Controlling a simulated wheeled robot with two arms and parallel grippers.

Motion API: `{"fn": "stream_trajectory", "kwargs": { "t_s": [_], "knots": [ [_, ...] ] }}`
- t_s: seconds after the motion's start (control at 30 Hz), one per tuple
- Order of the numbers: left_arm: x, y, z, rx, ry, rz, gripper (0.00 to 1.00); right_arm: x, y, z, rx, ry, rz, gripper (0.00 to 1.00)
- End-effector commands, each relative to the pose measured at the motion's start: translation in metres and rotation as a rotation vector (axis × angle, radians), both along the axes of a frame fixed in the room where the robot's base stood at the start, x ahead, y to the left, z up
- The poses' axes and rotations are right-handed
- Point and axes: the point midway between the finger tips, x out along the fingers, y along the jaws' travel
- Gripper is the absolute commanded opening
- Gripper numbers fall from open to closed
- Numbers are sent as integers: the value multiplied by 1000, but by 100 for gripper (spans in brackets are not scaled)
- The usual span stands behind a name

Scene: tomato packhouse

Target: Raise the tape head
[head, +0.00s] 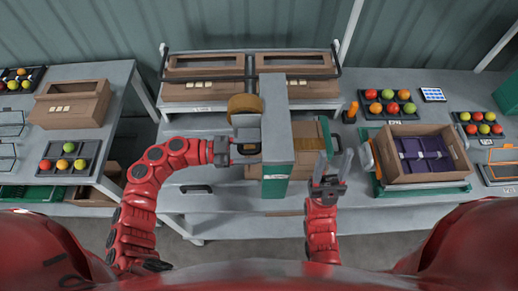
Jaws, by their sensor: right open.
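The tape head is a grey upright housing (276,120) with a green lower part (276,188), in the middle of the bench. A brown tape roll (244,104) sits at its upper left. A closed brown carton (308,135) lies beneath and behind the housing, partly hidden by it. My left gripper (245,149) is at the left side of the housing, close to a dark handle-like part. Whether its jaws are closed on that part is too small to tell. My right gripper (333,165) is open and empty, pointing up, right of the housing and in front of the carton.
An open carton with purple dividers (437,136) stands on a green-framed stand at right. Trays of tomatoes (378,108) lie behind it. Two brown boxes (205,92) stand at the back. A side table (88,75) is at left.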

Motion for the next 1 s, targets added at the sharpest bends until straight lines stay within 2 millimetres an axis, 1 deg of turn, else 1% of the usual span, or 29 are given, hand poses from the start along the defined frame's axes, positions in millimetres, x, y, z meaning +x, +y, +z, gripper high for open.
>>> {"fn": "stream_trajectory", "kwargs": {
  "t_s": [0.17,0.27,0.37,0.47,0.7,0.77,0.8,0.9,1.0],
  "knots": [
    [0,2,-2,2,1,0,52,0,0,-2,0,0,0,50],
    [0,10,-4,3,1,0,52,0,0,-6,0,0,0,50],
    [1,28,-6,4,0,4,52,0,0,-15,0,0,0,50],
    [1,53,-8,5,0,4,52,0,0,-26,0,0,0,50],
    [2,120,-7,3,0,10,52,0,0,-51,0,0,0,50],
    [2,136,-7,1,0,5,52,0,0,-58,0,0,0,50],
    [3,147,-7,0,-1,10,52,0,0,-62,0,0,0,50],
    [2,156,-11,-2,-5,3,52,0,0,-86,0,0,0,50],
    [1,163,-9,-3,-5,1,52,0,0,-100,0,0,0,50]
  ]
}}
